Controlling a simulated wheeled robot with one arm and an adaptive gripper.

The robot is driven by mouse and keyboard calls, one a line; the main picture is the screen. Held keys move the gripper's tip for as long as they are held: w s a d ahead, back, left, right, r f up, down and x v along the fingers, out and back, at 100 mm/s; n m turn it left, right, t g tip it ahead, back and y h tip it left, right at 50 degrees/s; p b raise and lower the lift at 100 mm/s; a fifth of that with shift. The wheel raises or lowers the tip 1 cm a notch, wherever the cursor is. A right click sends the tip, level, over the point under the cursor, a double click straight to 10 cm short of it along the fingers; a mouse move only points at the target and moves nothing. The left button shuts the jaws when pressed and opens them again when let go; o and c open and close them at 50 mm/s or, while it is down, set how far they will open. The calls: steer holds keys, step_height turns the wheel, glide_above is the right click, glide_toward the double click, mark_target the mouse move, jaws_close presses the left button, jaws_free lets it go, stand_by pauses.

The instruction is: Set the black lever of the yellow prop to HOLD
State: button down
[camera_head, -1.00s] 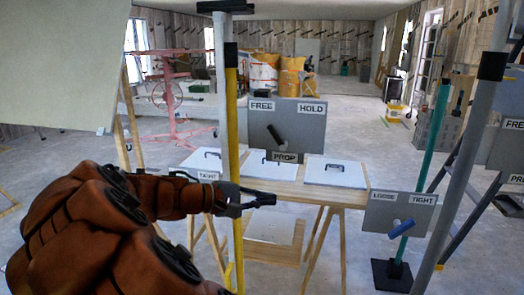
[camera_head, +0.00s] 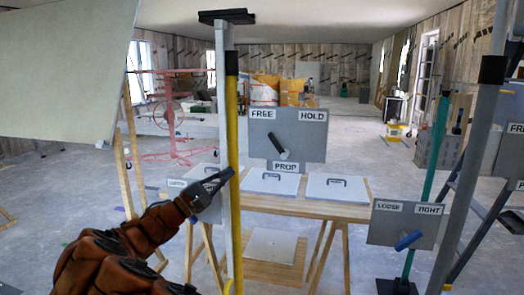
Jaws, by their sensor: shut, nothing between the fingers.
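The yellow prop (camera_head: 234,130) is an upright pole beside a grey post, left of centre. To its right is a grey plate (camera_head: 310,140) marked FREE at upper left, HOLD at upper right and PROP below. The black lever (camera_head: 276,140) on this plate leans up and left, toward FREE. My gripper (camera_head: 228,175) is shut and empty. Its fingertips point right and slightly up, overlapping the poles in the picture, lower than the lever and left of it. I cannot tell whether they touch the prop.
A wooden trestle table (camera_head: 300,207) with white handled panels stands behind. At right, a LOOSE/TIGHT plate (camera_head: 385,228) with a blue lever (camera_head: 408,240) is on a teal prop (camera_head: 437,150). A grey pole (camera_head: 470,180) stands nearer. A large pale board (camera_head: 65,70) hangs at upper left.

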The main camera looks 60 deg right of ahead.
steer(key=shift+d, duration=0.1)
steer(key=p, duration=0.1)
glide_toward(264, 147)
steer(key=s+d+r, duration=0.1)
steer(key=d+r, duration=0.1)
steer(key=s+d+r, duration=0.1)
steer(key=d, duration=0.1)
steer(key=shift+s+r, duration=0.1)
steer(key=shift+s, duration=0.2)
steer(key=shift+s+d+r, duration=0.2)
steer(key=shift+s+r, duration=0.3)
steer(key=shift+s, duration=0.2)
steer(key=shift+s+d+r, duration=0.15)
steer(key=shift+s+r, duration=0.4)
steer(key=shift+s, duration=0.2)
steer(key=shift+w+a, duration=0.1)
